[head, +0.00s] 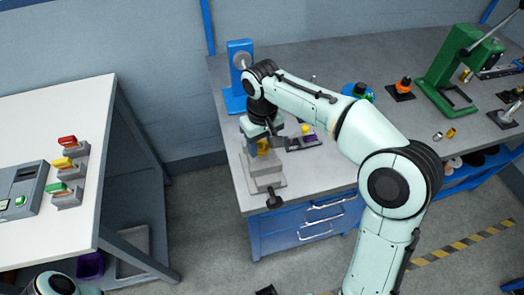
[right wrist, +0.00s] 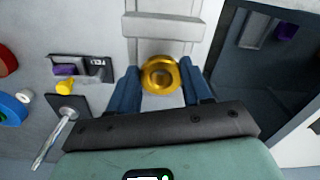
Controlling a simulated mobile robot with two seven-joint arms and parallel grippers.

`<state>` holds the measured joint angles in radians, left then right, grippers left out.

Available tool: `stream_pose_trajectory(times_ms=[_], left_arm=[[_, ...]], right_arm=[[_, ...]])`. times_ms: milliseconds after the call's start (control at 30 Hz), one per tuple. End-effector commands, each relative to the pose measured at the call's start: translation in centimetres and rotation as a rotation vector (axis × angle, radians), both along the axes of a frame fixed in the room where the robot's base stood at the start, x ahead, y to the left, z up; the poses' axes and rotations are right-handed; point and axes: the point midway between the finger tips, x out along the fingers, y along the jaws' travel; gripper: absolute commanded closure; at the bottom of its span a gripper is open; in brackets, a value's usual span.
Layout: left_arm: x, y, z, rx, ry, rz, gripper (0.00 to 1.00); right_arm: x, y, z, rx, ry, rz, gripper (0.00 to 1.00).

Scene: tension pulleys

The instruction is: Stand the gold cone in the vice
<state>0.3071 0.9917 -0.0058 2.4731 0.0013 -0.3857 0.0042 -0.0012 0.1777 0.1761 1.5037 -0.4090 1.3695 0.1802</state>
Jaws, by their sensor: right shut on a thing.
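The gold cone (right wrist: 160,74) shows from above as a round gold ring with a hollow middle, between the two blue fingers of my right gripper (right wrist: 160,92). My right gripper (head: 263,145) is shut on it; a bit of the gold cone (head: 263,147) shows below the wrist in the head view. The grey vice (head: 265,183) stands at the bench's near left corner, its dark handle toward the front. The cone is over or at the vice; I cannot tell whether it touches the jaws. A pale vice bar (right wrist: 160,27) crosses beyond the cone. My left gripper is out of view.
A blue stand (head: 238,70) rises behind the vice. A dark tray with a yellow knob (head: 306,130) lies right of it. A green press (head: 455,70) stands far right. A white table (head: 60,110) with coloured switches is at left, across a floor gap.

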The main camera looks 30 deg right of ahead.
Motion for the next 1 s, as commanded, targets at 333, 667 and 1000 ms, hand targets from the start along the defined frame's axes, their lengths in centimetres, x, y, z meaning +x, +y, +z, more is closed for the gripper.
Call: stream_pose_trajectory(times_ms=[333,667,1000], left_arm=[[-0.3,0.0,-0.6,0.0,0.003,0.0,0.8],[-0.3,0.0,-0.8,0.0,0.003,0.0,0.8],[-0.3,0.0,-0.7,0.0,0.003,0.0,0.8]], right_arm=[[0.0,0.0,-2.9,0.0,0.002,-0.001,0.84],[0.0,0.0,-3.3,0.0,0.002,-0.001,0.35],[0.0,0.0,-3.1,0.0,0.002,-0.001,0.26]])
